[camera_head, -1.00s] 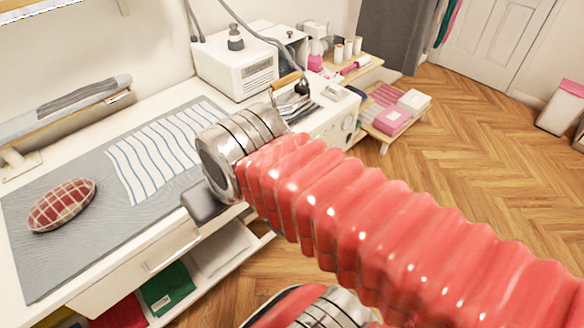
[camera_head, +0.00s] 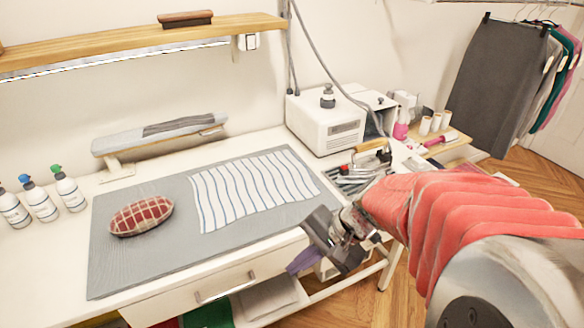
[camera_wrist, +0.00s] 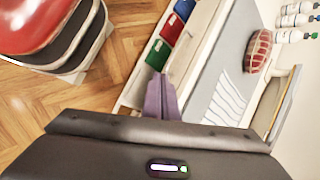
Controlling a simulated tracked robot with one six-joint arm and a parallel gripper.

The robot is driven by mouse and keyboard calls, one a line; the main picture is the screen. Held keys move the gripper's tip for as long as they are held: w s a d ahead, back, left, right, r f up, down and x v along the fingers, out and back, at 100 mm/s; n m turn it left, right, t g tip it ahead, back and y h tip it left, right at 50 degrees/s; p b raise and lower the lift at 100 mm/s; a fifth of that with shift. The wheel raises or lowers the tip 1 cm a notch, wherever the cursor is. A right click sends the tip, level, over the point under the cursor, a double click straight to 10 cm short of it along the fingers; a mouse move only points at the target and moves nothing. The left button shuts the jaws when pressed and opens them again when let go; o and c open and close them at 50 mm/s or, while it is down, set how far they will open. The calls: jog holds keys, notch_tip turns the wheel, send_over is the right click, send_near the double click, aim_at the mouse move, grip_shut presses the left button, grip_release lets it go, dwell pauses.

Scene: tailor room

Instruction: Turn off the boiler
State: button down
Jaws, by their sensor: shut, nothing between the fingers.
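The boiler (camera_head: 325,122) is a white box at the back of the white worktop, right of centre in the head view. My gripper (camera_head: 302,261), with purple fingers, hangs in front of the worktop's front edge, well short of the boiler. It is shut and empty. Its fingers also show in the wrist view (camera_wrist: 160,98), pointing along the worktop's front. The boiler is not in the wrist view.
An iron (camera_head: 372,156) with a wooden handle stands before the boiler. A grey mat (camera_head: 135,262) holds striped cloth (camera_head: 250,190) and a plaid cushion (camera_head: 141,216). Bottles (camera_head: 69,190) stand at left. A wooden shelf (camera_head: 130,42) overhangs the worktop; a small white wall fitting (camera_head: 247,41) is beneath it.

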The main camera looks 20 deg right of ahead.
jog(key=d+f+m+t+h, duration=0.2)
jog(key=d+f+m+t, duration=0.2)
jog(key=d+m, duration=0.7)
jog(key=s+d+f+m+t+h, duration=0.1)
jog(key=d+f+m+t+h, duration=0.2)
jog(key=d+f+m, duration=0.6)
jog(key=d+m+t, duration=0.2)
jog(key=d+m, duration=0.1)
jog(key=d, duration=0.5)
jog(key=shift+d+m, duration=0.2)
jog(key=shift+m, duration=0.1)
jog(key=shift+f, duration=0.15)
jog(key=w+r+x, duration=0.1)
jog(key=r+x, duration=0.1)
jog(key=x, duration=1.1)
jog(key=shift+w, duration=0.15)
